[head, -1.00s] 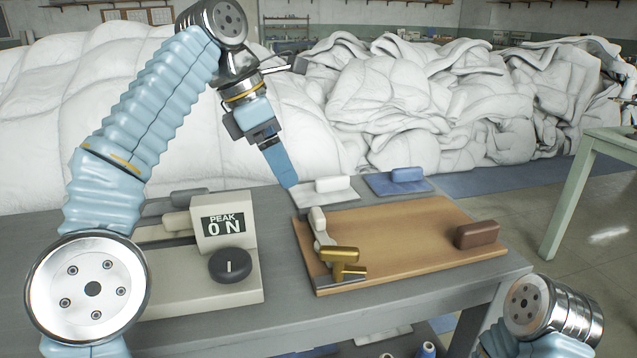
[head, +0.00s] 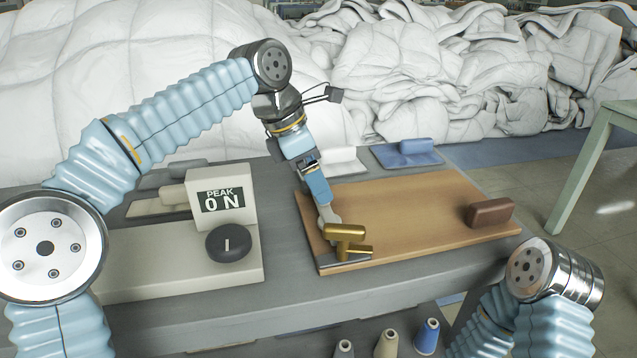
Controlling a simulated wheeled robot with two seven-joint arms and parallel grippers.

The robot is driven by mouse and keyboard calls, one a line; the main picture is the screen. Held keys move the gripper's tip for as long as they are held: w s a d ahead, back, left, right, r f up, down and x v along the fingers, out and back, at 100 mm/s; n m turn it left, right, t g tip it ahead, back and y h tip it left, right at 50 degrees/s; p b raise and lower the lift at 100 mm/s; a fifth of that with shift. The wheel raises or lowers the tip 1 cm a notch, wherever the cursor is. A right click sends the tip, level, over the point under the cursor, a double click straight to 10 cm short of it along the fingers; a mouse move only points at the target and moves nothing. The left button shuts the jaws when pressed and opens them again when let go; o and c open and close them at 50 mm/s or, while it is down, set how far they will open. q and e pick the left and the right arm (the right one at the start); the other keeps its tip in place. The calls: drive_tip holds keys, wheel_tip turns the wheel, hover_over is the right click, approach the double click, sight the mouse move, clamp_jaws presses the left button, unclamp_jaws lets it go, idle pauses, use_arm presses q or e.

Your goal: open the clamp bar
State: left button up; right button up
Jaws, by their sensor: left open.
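The clamp bar appears to be the brass-coloured part (head: 346,232) on a dark metal strip (head: 345,265) at the near left corner of a brown wooden board (head: 420,205). A pale lever (head: 326,214) rises behind the brass part, and its upper end is hidden by my left gripper. My left gripper (head: 322,201) is open and points down at this lever, with its blue fingers over or against the upper part. I cannot tell whether the lever is between the fingers. My right arm shows at the lower right, but its gripper is out of view.
A brown block (head: 491,212) sits at the board's right side. A beige gauge reading "PEAK 0 N" (head: 222,200) with a black knob (head: 228,243) stands left. White and blue pads (head: 408,153) lie behind the board. White duvets (head: 430,75) are heaped beyond. Thread spools (head: 427,335) stand below the table.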

use_arm(q)
drive_tip(key=shift+x, duration=0.95)
drive_tip(key=shift+c, duration=0.4)
